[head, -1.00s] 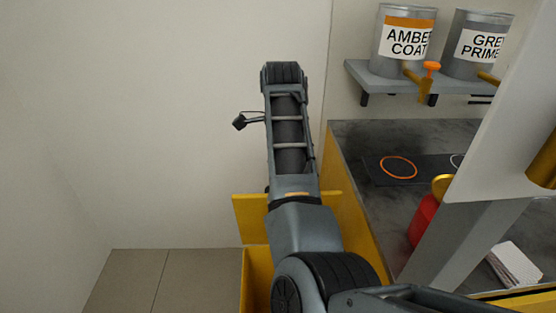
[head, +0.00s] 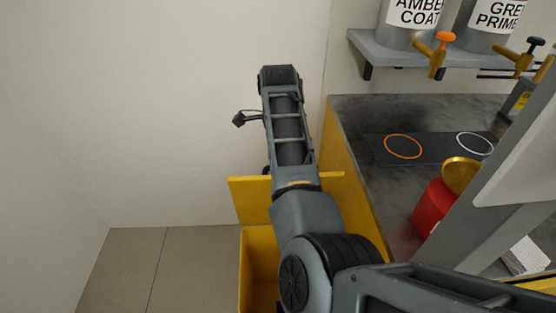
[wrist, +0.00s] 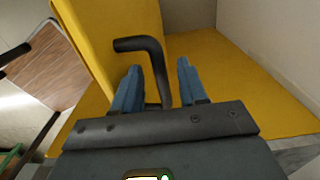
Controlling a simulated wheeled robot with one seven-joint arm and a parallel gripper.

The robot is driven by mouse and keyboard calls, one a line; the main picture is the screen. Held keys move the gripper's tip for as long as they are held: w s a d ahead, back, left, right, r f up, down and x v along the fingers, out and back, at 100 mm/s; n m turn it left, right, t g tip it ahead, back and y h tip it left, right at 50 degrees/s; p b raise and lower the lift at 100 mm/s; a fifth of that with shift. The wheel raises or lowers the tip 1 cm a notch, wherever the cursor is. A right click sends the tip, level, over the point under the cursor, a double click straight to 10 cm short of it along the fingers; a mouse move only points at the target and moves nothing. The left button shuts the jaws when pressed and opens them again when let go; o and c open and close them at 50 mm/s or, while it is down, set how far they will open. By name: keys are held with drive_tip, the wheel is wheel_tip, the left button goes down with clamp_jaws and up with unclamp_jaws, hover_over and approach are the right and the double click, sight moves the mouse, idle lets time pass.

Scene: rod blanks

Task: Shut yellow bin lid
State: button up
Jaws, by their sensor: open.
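The yellow bin (head: 246,275) stands open at the bottom centre of the head view, partly hidden by my arm. Its yellow lid (head: 248,201) stands up at the far side of the opening. In the wrist view, my gripper (wrist: 158,68) has two blue fingers apart. A black bent handle (wrist: 152,52) shows between and beyond them, with its upper end hooking left; I cannot tell whether a finger touches it. Yellow panels (wrist: 235,80) lie around it. In the head view my gripper is hidden behind my arm.
A dark counter (head: 350,125) with a red can (head: 432,207) and ring-marked mat (head: 429,149) stands right of the bin. A shelf (head: 400,55) with paint cans hangs above. A grey post (head: 478,213) stands at right. Tiled floor (head: 175,270) at left is clear.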

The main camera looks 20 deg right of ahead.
drive_tip(key=shift+f, duration=0.1)
clamp_jaws()
idle(0.3)
idle(0.4)
